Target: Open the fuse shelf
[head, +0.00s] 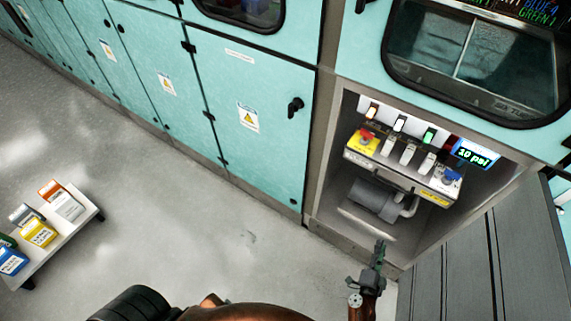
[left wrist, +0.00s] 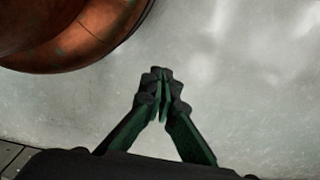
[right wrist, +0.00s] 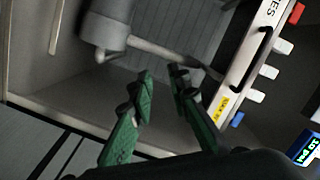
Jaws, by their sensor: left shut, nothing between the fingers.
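The fuse shelf (head: 385,172) is a pale unit in an open compartment of the turquoise cabinet, with several switches on top and a dark handle on its front. In the right wrist view the shelf front (right wrist: 253,65) is at the upper right, with the black handle (right wrist: 259,45) on it. My right gripper (head: 380,246) is in front of the compartment's lower edge, below the shelf and apart from it. Its fingers (right wrist: 162,74) are open and empty. My left gripper (left wrist: 160,75) is shut and empty over the floor; the head view does not show its fingers.
A grey motor-like cylinder (head: 374,199) sits below the shelf. A blue display (head: 474,155) reads 10 psi. Dark grey panels (head: 470,265) stand at the right. A low white stand (head: 72,229) with several coloured boxes is at the left. The floor between is clear.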

